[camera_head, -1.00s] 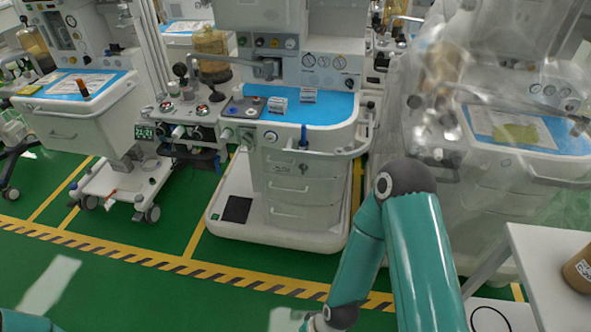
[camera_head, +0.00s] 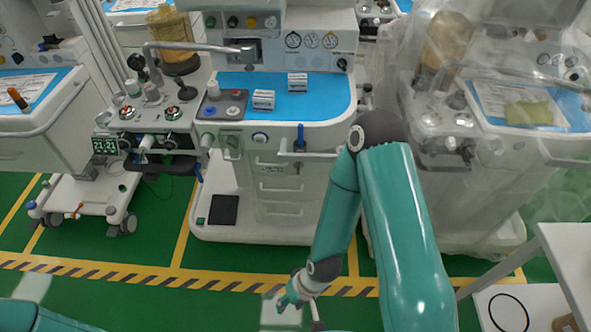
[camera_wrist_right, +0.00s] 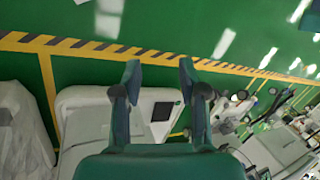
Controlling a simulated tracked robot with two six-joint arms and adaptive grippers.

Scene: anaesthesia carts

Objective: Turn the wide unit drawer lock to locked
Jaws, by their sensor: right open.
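The wide unit (camera_head: 320,137) is the white cart with a blue top in the middle of the head view. Its front has a stack of drawers (camera_head: 283,187) with bar handles. The drawer lock is too small to make out, so I cannot tell how it is turned. My right gripper (camera_head: 300,309) hangs low over the green floor in front of the unit, apart from it. In the right wrist view its two fingers (camera_wrist_right: 159,69) are spread with nothing between them. My left gripper is out of view.
A plastic-covered cart (camera_head: 470,190) stands to the right, and a white table (camera_head: 570,255) is at the lower right. A smaller unit with knobs and a green display (camera_head: 105,146) stands left of the wide unit. The floor (camera_head: 150,308) before the striped yellow line is clear.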

